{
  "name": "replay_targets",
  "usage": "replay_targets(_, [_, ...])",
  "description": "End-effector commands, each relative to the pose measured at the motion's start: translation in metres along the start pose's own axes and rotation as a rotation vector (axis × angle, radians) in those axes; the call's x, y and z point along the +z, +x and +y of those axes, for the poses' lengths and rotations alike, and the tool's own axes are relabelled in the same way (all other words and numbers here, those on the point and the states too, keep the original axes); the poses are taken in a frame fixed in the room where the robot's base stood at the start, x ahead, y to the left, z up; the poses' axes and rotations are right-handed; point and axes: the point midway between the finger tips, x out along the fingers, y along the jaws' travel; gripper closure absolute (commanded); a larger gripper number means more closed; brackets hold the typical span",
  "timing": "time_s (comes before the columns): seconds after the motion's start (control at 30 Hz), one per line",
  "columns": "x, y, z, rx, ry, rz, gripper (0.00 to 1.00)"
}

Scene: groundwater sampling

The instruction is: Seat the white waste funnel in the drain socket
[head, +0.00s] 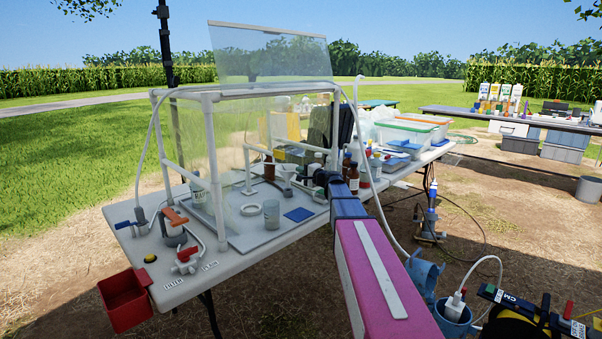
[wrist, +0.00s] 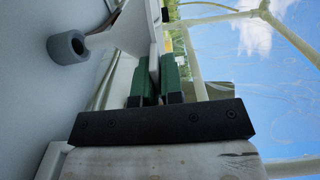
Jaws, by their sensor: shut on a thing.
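The white funnel (wrist: 132,30) is at the top of the wrist view, its wide side toward the green fingers and its narrow end toward a grey ring-shaped socket (wrist: 60,48). In the wrist view my gripper (wrist: 158,72) is shut on the funnel's wide edge; the exact contact is partly hidden. The narrow end appears close to the socket, but I cannot tell whether it is inside. In the head view the funnel (head: 286,171) is small, beside my dark gripper (head: 309,178) inside the clear-walled frame.
The white-pipe frame (head: 208,165) stands on the table around the work area. A white ring (head: 250,209), a cup (head: 271,214) and a blue square (head: 298,214) lie near the front. A red bin (head: 125,300) hangs at left.

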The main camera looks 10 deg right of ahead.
Motion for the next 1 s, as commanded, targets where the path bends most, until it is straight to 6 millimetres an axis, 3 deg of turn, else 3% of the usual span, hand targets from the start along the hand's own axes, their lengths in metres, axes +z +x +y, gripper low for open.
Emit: replay_targets(1.0, [0.000,0.000,0.020,0.000,0.000,0.000,1.00])
